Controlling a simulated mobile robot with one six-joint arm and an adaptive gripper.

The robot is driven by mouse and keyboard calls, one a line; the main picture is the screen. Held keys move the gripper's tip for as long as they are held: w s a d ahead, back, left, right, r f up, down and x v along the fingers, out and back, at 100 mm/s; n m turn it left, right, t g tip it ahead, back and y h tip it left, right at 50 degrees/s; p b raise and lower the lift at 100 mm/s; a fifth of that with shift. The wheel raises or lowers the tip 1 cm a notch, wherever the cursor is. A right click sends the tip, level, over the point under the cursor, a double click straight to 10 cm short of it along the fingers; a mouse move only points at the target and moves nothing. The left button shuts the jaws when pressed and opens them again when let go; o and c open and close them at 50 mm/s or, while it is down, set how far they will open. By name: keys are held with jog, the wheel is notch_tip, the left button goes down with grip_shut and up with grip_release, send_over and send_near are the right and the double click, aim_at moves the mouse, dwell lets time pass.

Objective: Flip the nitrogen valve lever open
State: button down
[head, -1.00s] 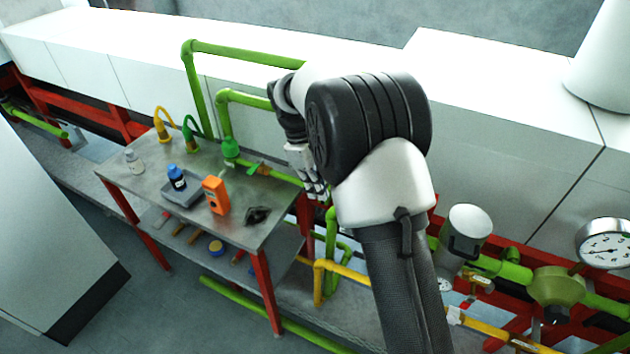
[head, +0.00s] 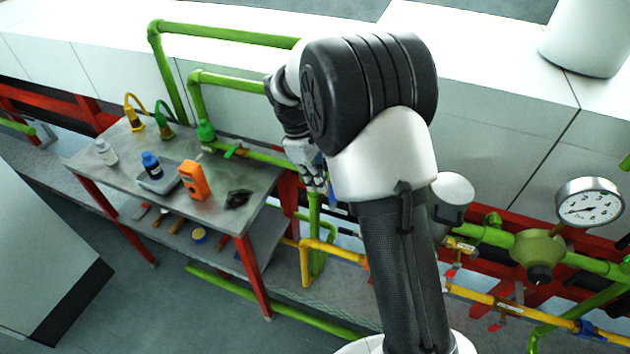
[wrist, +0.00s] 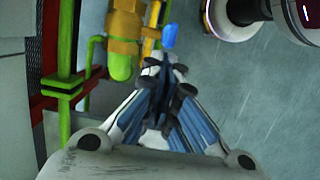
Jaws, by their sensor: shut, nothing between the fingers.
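My gripper (head: 317,184) is shut and empty, hanging below my arm to the right of the steel table. It also shows in the wrist view (wrist: 165,68), fingers together. A green lever (head: 235,151) sits on the green pipe (head: 265,158) behind the table, left of my gripper and apart from it. No readable label tells me which lever is the nitrogen one. In the wrist view, a blue part (wrist: 170,36) and a brass-coloured fitting (wrist: 125,25) lie just beyond the fingertips; contact cannot be told.
The steel table (head: 120,178) holds bottles, a tray, an orange meter (head: 194,180) and a dark object (head: 238,199). A pressure gauge (head: 590,203) and a green regulator (head: 537,250) are at right. My arm hides part of the pipework. Floor shows at lower left.

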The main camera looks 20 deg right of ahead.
jog(key=shift+r, duration=0.1)
jog(key=shift+s+d+r+y, duration=0.1)
jog(key=shift+s+d+y, duration=0.1)
jog(key=shift+d+y, duration=0.1)
